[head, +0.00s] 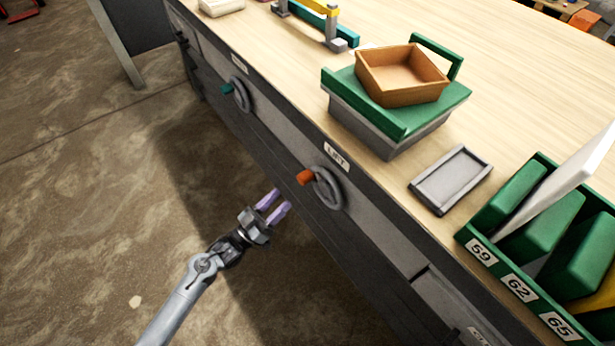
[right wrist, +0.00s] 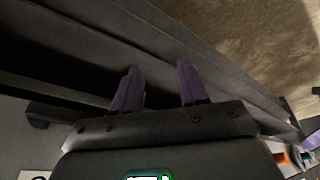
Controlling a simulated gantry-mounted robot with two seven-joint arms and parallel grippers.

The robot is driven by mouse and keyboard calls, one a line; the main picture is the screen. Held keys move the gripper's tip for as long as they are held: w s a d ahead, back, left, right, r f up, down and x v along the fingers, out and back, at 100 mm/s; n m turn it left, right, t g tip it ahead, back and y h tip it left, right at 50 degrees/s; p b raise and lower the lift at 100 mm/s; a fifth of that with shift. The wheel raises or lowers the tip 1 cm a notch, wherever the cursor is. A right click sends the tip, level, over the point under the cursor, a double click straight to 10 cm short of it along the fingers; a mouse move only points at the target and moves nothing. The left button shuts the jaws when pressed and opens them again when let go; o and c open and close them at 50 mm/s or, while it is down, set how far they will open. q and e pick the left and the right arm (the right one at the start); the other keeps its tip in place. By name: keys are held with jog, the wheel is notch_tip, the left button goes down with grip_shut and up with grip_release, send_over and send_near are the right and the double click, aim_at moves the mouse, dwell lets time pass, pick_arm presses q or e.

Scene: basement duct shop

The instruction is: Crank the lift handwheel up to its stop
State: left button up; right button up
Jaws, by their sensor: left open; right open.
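The lift handwheel (head: 327,187) is a grey wheel with an orange knob (head: 305,177). It sits on the bench's dark front face, below a white LIFT label (head: 336,156), with its knob at the upper left. My left gripper (head: 282,198) is open, with purple fingers pointing up and right toward the wheel. It is left of and below the knob, apart from it and empty. My right gripper (right wrist: 158,68) shows only in the right wrist view, open and empty near a dark surface. An orange bit (right wrist: 282,157), likely the knob, shows at that view's right edge.
A second handwheel (head: 240,93) with a teal knob is further left on the front. On the benchtop are a green-lidded grey box (head: 370,128) carrying a brown tray (head: 400,95), a grey tray (head: 414,190) and a green file bin (head: 500,272). Floor before the bench is clear.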

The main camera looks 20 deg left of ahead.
aim_at(300, 181)
pick_arm(q)
jog(key=b+x, duration=0.3)
jog(key=x, duration=0.6)
jog(key=shift+w+d+r, duration=0.1)
jog(key=shift+w+d, duration=0.1)
jog(key=shift+w, duration=0.05)
jog(key=shift+c, duration=0.3)
grip_shut()
